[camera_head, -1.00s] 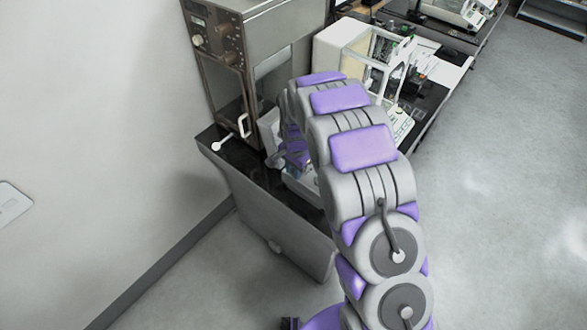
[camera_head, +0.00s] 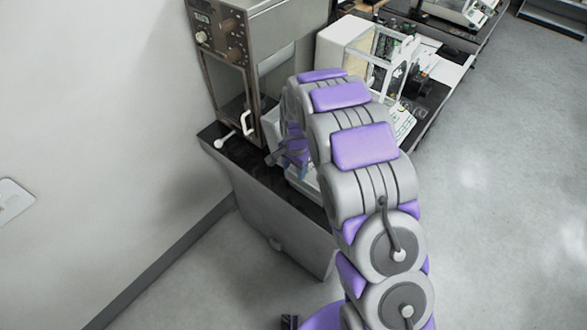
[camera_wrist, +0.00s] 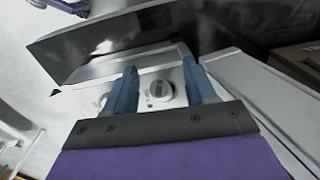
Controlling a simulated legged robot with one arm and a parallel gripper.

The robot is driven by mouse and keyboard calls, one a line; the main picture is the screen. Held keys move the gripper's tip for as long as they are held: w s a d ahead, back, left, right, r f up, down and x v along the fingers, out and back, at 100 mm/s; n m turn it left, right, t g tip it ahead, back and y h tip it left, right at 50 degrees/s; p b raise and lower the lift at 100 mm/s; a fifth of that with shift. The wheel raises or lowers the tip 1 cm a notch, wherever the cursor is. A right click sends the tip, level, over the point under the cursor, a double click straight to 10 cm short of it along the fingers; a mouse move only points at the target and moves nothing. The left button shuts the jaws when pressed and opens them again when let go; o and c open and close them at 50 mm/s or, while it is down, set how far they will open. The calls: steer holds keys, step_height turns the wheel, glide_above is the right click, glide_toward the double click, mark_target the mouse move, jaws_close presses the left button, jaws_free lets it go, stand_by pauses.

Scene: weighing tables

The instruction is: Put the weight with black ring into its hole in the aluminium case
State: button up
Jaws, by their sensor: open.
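My gripper (camera_wrist: 160,68) is open, with its two blue fingers apart over the pale aluminium case (camera_wrist: 128,62). A round silvery piece (camera_wrist: 160,90), which looks like a weight or its knob, shows between the fingers, and I see no grip on it. Another round shape shows just left of the left finger, partly covered. I cannot make out a black ring or the right hole. In the head view, a pale part of the case (camera_head: 303,184) shows beside my arm, which hides most of the gripper and the case.
The case stands on a dark-topped table (camera_head: 232,158) close to the left wall. A metal oven (camera_head: 250,60) with a white handle stands behind it. A balance with a glass draft shield (camera_head: 365,55) is on the table beyond. The floor on the right is clear.

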step_height(320, 180, up, 17)
steer(key=p, duration=0.2)
steer(key=shift+s+d+f, duration=0.15)
steer(key=shift+s+d, duration=0.05)
